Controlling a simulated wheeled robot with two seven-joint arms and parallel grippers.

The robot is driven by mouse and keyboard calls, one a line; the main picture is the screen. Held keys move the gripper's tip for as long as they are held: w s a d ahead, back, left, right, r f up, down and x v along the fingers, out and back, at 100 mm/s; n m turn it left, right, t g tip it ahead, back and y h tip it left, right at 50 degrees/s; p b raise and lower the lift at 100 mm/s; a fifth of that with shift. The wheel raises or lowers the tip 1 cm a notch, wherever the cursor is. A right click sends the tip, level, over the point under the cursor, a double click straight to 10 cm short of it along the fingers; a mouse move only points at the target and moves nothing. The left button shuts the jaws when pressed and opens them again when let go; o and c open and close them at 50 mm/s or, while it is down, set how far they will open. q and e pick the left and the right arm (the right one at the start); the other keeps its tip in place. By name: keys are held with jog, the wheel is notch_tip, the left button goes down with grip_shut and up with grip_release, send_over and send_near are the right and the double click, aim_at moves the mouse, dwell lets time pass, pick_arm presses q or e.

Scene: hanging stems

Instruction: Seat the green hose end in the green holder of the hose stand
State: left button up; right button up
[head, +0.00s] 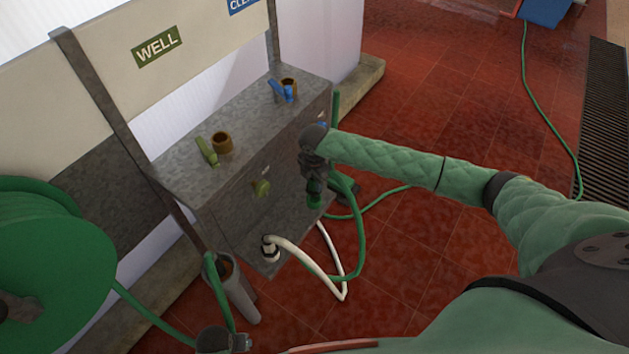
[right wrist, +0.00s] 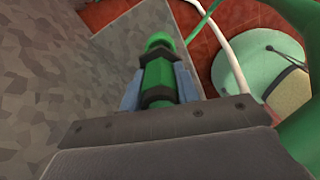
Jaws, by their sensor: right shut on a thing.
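The green hose end (right wrist: 157,72) is clasped between the fingers of my right gripper (right wrist: 157,88), its tip pointing away from the wrist. In the head view my right gripper (head: 314,172) hangs low beside the right end of the grey hose stand (head: 180,168), with the green hose end (head: 315,196) below it. On the stand's top, a brass-coloured ring holder (head: 222,142) has a green tab (head: 206,151) beside it, under the WELL sign. It is apart from the hose end.
A blue tab (head: 281,92) and second ring (head: 289,86) sit farther right on the stand. A white hose (head: 296,253) loops below. A green reel (head: 50,265) stands left. Red floor (head: 410,120) lies open at right.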

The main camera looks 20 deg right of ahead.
pick_arm(q)
jog(key=shift+f, duration=0.1)
pick_arm(e)
jog(key=shift+f, duration=0.85)
pick_arm(q)
jog(key=shift+f, duration=0.1)
pick_arm(e)
jog(key=shift+f, duration=0.35)
pick_arm(q)
jog(key=shift+f+b, duration=0.15)
jog(key=shift+b, duration=0.25)
pick_arm(e)
jog(key=shift+f, duration=0.7)
jog(key=shift+f, duration=0.5)
jog(key=o, duration=1.1)
jog(key=shift+c, duration=0.2)
jog(key=shift+r+b, duration=0.3)
jog(key=shift+r, duration=0.1)
pick_arm(q)
notch_tip(320, 180, up, 12)
jog(key=b, duration=0.1)
jog(key=shift+w+d, duration=0.15)
jog(key=shift+d, duration=0.15)
pick_arm(e)
notch_tip(320, 180, up, 7)
pick_arm(q)
jog(key=shift+f, duration=0.15)
